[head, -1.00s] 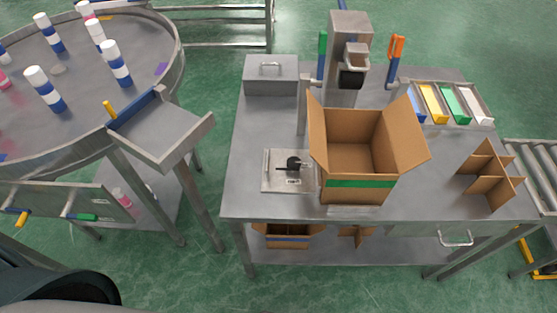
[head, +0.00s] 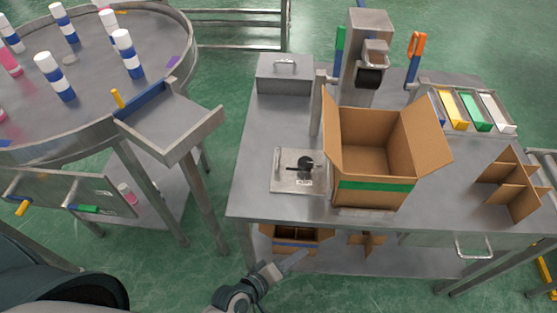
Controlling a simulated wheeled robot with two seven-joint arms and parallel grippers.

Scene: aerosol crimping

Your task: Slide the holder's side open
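On the table's left front lies a square metal plate (head: 284,184) with a black round part (head: 306,163) and a small dark bar on it; I take this to be the holder. It is too small to tell how its side stands. My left gripper (head: 294,261) is low at the bottom middle, in front of the table's front edge and below the plate, apart from it. Its fingers show almost edge-on, so their opening cannot be read. My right gripper is out of view.
An open cardboard box (head: 372,192) stands just right of the plate. A grey lidded box (head: 285,75) and a press (head: 370,55) stand behind. A cardboard divider (head: 510,187) is at right. A round table (head: 100,145) with bottles and a chute is at left.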

